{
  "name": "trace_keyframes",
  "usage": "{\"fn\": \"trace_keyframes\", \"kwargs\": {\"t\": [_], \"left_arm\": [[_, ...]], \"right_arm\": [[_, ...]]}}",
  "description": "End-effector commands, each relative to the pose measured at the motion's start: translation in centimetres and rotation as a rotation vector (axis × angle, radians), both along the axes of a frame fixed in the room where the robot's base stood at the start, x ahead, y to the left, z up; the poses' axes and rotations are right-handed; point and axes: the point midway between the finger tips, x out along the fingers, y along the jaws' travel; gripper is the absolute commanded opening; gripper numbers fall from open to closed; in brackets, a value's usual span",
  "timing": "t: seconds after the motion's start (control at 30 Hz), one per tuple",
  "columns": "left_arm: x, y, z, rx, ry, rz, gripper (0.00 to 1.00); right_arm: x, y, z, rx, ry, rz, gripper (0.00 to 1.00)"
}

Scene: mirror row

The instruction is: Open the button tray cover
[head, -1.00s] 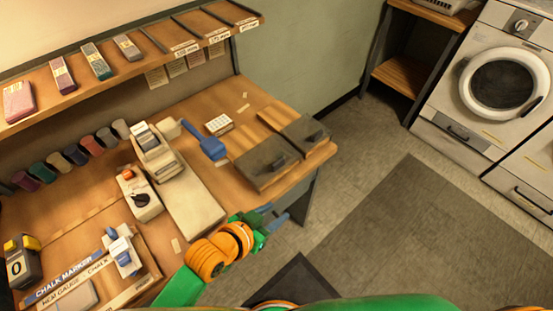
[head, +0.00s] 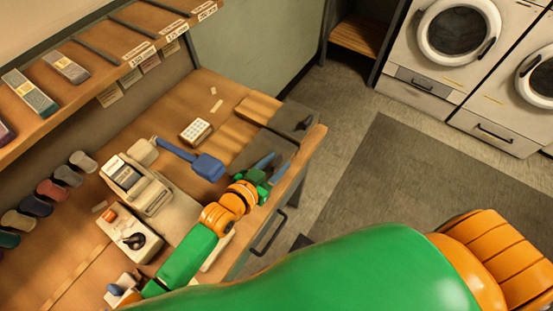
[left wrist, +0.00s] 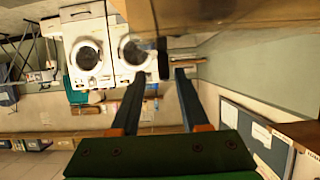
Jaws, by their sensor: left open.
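Two flat dark grey covers with dark handles lie at the right end of the wooden bench. The far cover (head: 293,118) is in plain sight with its handle. The near cover (head: 262,146) is partly hidden behind my left gripper (head: 270,166). I cannot tell which one is the button tray's cover. My left gripper is open, with its blue-grey fingers at the near cover; contact cannot be told. My right gripper is out of sight.
A blue scoop-like tool (head: 207,167) and a white button-like grid (head: 196,131) lie left of the covers. A white machine (head: 135,187) and a box with a black knob (head: 136,238) stand further left. Washing machines (head: 458,35) stand across open floor.

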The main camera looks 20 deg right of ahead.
Motion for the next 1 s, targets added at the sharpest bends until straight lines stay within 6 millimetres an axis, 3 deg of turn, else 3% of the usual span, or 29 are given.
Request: {"fn": "trace_keyframes", "kwargs": {"t": [0.4,0.57,1.0], "left_arm": [[0.83,-1.06,-0.56,0.001,0.001,0.000,0.45],[0.82,-1.05,-0.56,0.001,0.001,0.000,0.02],[0.80,-1.03,-0.62,0.002,0.001,0.000,0.00]], "right_arm": [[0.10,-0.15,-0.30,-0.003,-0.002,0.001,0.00],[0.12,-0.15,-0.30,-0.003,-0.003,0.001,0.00],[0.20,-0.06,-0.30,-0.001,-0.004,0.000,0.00]]}}
